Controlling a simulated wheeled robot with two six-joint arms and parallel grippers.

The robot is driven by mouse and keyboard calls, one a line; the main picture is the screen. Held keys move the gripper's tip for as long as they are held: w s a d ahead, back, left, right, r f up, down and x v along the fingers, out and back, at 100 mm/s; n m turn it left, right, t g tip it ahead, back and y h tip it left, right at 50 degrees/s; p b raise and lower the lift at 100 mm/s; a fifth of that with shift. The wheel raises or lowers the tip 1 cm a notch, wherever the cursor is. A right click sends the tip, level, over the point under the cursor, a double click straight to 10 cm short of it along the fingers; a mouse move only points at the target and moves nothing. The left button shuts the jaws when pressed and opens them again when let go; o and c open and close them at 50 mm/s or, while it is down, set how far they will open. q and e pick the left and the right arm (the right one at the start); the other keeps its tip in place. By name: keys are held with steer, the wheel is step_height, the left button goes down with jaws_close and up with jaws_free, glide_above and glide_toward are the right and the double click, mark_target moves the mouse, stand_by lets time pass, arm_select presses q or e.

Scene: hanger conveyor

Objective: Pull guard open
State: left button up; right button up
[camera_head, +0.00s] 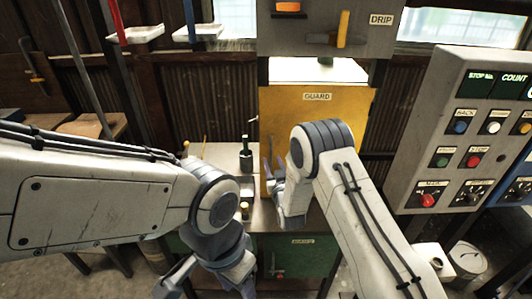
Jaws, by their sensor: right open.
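The guard is a yellow panel (345,110) with a "GUARD" label, upright in the middle of the machine below the drip unit. It looks closed. I cannot tell whether the fingers touch the panel. My left gripper (208,284) is low at the bottom edge, away from the guard and partly cut off, so its opening is unclear.
A control panel (408,155) with several buttons stands at the right. A dark green bottle (246,155) stands on the bench left of the guard. A green cabinet (318,256) is below. A white bin (467,258) is at the lower right.

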mark_target(271, 157)
steer(key=shift+w+a+p, duration=0.15)
steer(key=shift+w+p, duration=0.1)
steer(key=shift+w, duration=0.7)
steer(key=shift+w+a+p, duration=0.15)
steer(key=shift+w+p, duration=0.05)
steer(key=shift+w, duration=0.75)
jaws_close()
